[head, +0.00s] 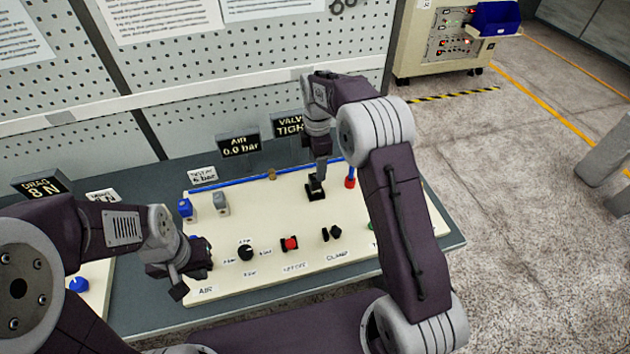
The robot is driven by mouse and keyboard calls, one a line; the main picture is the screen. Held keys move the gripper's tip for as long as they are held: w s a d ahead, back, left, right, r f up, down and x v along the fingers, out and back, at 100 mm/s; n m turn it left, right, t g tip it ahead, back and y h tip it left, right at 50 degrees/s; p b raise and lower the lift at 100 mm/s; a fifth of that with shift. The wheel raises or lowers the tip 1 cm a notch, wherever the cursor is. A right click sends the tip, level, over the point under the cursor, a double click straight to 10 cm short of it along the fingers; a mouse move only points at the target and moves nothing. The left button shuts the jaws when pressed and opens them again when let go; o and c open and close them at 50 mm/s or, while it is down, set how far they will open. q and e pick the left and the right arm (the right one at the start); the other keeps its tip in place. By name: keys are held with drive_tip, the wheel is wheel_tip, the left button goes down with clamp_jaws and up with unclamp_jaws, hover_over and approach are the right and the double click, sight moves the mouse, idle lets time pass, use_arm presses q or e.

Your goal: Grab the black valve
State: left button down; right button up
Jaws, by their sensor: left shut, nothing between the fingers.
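The black valve (315,194) looks like a small dark block on the cream panel (262,208), behind the row of knobs. My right gripper (317,176) points straight down just over it and hides its top. I cannot tell whether the fingers touch it or whether they are open or shut. My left gripper (190,278) is shut and empty at the panel's front left, by the AIR label, beside a partly hidden dark blue part (202,243).
The panel also holds a black dial (245,252), a red button (290,244), a black clamp switch (331,233), blue and grey fittings at the left, and a red-and-blue part (350,180) close right of my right gripper. Signs (239,145) and a pegboard (258,57) stand behind.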

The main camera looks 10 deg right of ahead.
sight(315, 176)
drive_tip(key=f, duration=0.1)
drive_tip(key=w+f, duration=0.1)
drive_tip(key=f, duration=0.2)
drive_tip(key=shift+w+a, duration=0.2)
drive_tip(key=shift+a, duration=0.2)
drive_tip(key=shift+d, duration=0.1)
drive_tip(key=f, duration=0.1)
drive_tip(key=f+p, duration=0.1)
drive_tip(key=f, duration=0.2)
drive_tip(key=shift+s+f, duration=0.3)
drive_tip(key=shift+s, duration=0.05)
drive_tip(key=shift+w+f, duration=0.2)
drive_tip(key=shift+s+r, duration=0.1)
drive_tip(key=shift+s, duration=0.1)
drive_tip(key=c, duration=1.2)
clamp_jaws()
use_arm(q)
drive_tip(key=shift+w+a+r, duration=0.2)
drive_tip(key=shift+w+r, duration=0.3)
drive_tip(key=shift+w, duration=0.1)
use_arm(e)
drive_tip(key=shift+w, duration=0.1)
drive_tip(key=shift+r, duration=0.1)
